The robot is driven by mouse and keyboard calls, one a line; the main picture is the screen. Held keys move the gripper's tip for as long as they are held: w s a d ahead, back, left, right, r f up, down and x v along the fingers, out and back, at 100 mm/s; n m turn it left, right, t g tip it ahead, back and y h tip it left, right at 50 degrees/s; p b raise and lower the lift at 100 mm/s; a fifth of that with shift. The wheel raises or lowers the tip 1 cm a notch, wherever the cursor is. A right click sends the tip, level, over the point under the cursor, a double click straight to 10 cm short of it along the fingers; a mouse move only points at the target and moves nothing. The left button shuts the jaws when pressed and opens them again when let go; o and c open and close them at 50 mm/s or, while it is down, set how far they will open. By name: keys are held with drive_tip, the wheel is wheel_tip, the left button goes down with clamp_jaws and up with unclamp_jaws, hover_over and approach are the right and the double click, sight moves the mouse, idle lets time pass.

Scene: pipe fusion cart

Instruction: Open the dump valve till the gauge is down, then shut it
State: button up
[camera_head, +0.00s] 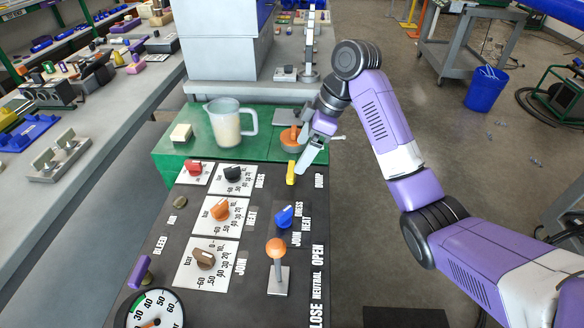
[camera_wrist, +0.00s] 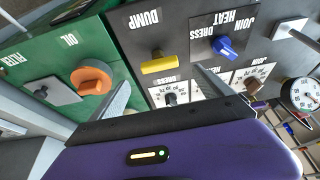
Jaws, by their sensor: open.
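The dump valve is a yellow bar handle (camera_head: 290,172) beside the DUMP label on the dark panel. In the head view it lies lengthwise, pointing away from me. In the wrist view the yellow handle (camera_wrist: 163,66) shows between and beyond my fingers. My gripper (camera_head: 304,158) is open just right of and above the handle, apart from it as far as I can tell; my fingers (camera_wrist: 165,92) hold nothing. The round gauge (camera_head: 162,304) is cut off at the bottom left of the head view, its reading unclear. The gauge (camera_wrist: 300,94) also shows small in the wrist view.
A blue knob (camera_head: 284,216) and an orange-topped lever (camera_head: 276,250) stand nearer on the panel. An orange knob (camera_wrist: 92,80) sits on the green part beyond the handle. A jug (camera_head: 225,125) stands at the back left. Several dial knobs fill the panel's left.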

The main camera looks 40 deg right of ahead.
sight(291, 170)
drive_tip(key=x, duration=0.6)
drive_tip(key=shift+w+a+f+b, duration=0.1)
drive_tip(key=shift+w+f+b, duration=0.05)
drive_tip(key=shift+f+b, duration=0.2)
drive_tip(key=shift+r, duration=0.1)
drive_tip(key=c, duration=1.4)
drive_tip(key=shift+o, duration=0.2)
